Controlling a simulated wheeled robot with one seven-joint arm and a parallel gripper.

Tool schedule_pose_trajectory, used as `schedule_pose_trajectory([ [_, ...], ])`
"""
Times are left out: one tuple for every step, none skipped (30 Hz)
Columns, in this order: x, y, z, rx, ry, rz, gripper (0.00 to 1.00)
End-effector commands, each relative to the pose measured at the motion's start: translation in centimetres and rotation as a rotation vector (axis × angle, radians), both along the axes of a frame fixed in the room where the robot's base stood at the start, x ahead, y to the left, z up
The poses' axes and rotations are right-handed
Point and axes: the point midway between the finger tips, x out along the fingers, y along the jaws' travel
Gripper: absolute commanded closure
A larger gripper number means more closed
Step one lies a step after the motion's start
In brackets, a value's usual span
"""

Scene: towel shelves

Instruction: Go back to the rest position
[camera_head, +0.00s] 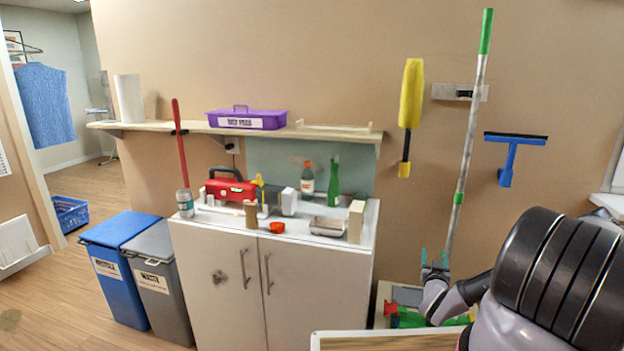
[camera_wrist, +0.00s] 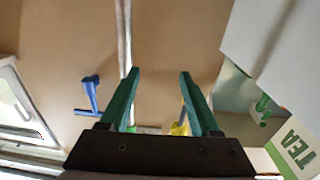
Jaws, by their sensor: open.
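My gripper (camera_head: 435,260) is at the lower right of the head view, with its teal fingers pointing up. In the wrist view my gripper (camera_wrist: 158,75) shows two green fingers set well apart, with nothing between their tips. It is open and empty. In the head view it overlaps the lower end of the long pole with the green grip (camera_head: 472,130); I cannot tell how far apart they are in depth. In the wrist view the pole (camera_wrist: 124,35) runs behind the left finger.
A white cabinet (camera_head: 215,265) carries a red toolbox (camera_head: 230,190), bottles and small items. A shelf (camera_head: 300,131) above holds a purple caddy (camera_head: 246,119). A yellow duster (camera_head: 411,95) and blue squeegee (camera_head: 512,155) hang on the wall. Blue and grey bins (camera_head: 160,280) stand left.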

Motion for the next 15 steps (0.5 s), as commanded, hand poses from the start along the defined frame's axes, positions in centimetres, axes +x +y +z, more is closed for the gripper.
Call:
schedule_pose_trajectory([
  [0.1, -0.1, 0.1, -0.001, 0.0, 0.003, 0.37],
  [0.2, -0.1, 0.2, -0.002, 0.004, 0.01, 0.37],
  [0.4, -0.1, 0.3, 0.0, 0.008, 0.017, 0.37],
  [0.5, -0.1, 0.4, 0.0, 0.012, 0.023, 0.37],
  [0.6, -0.1, 0.5, 0.001, 0.014, 0.029, 0.37],
  [0.8, 0.0, 0.5, 0.003, 0.019, 0.037, 0.37],
  [0.9, 0.0, 0.6, 0.004, 0.024, 0.043, 0.37],
  [1.0, 0.0, 0.7, 0.003, 0.027, 0.05, 0.37],
  [1.2, 0.0, 0.8, 0.004, 0.034, 0.059, 0.37],
  [1.3, 0.0, 0.9, 0.005, 0.038, 0.066, 0.37],
  [1.5, 0.0, 1.0, 0.004, 0.043, 0.073, 0.37],
  [1.7, 0.0, 1.1, 0.006, 0.051, 0.084, 0.37],
  [1.9, 0.0, 1.3, 0.005, 0.056, 0.092, 0.37],
  [2.1, 0.0, 1.5, 0.006, 0.062, 0.102, 0.37],
  [2.4, 0.0, 1.7, 0.007, 0.072, 0.117, 0.37],
])
